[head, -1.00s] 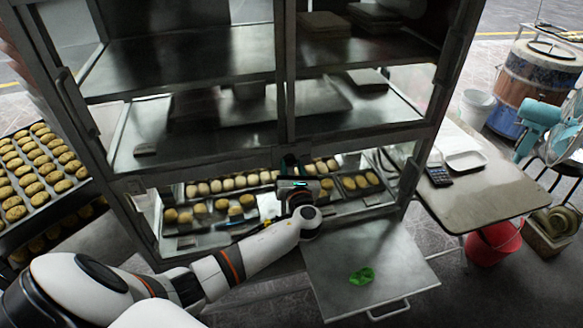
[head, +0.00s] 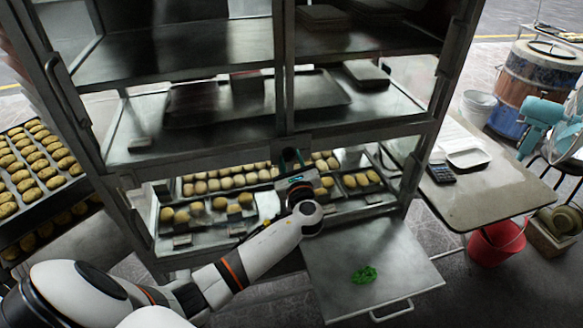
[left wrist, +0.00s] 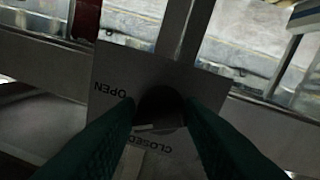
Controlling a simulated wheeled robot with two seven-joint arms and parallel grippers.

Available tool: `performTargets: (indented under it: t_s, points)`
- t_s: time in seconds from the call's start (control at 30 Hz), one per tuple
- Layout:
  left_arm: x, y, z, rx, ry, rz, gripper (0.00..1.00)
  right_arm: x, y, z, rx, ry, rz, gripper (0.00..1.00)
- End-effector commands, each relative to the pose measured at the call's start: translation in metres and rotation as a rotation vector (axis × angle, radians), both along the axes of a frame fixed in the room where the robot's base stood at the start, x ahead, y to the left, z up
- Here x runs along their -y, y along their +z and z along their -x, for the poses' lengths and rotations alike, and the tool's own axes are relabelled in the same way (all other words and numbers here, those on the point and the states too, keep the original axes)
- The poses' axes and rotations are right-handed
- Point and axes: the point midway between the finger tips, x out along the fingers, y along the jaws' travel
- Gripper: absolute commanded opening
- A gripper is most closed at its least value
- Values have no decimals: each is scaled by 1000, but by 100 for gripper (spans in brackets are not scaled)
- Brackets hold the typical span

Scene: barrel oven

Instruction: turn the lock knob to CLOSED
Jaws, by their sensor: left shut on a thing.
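The lock knob (left wrist: 160,105) is a dark round knob on a light plate (left wrist: 110,78) in the left wrist view. The plate reads OPEN at its left and CLOSED at its lower right, both upside down in that view. A short pale mark shows on the knob's lower part; I cannot tell which label it points to. The two dark green fingers of my left gripper (left wrist: 163,114) are shut on the knob, one at each side. In the head view my left gripper (head: 290,160) is at the cabinet's middle front and hides the knob. My right gripper is not in view.
The metal cabinet (head: 210,142) has glass-fronted shelves, with trays of round pastries at the bottom. A pulled-out metal board (head: 385,255) with a green crumpled thing (head: 364,275) is below right. A side table (head: 485,195) stands right; a pastry rack (head: 40,165) stands left.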

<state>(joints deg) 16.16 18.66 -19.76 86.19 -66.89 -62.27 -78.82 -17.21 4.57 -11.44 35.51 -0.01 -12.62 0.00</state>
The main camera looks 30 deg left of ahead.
Motion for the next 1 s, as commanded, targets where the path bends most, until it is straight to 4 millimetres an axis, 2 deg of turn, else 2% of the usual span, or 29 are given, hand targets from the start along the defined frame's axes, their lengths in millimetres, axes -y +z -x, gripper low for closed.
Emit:
performTargets:
  t_s: [0.03,1.0]
  points:
    - [0,-7,0,33,1,32,12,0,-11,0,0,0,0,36]
    - [2,-8,-2,690,3,608,12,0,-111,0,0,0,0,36]
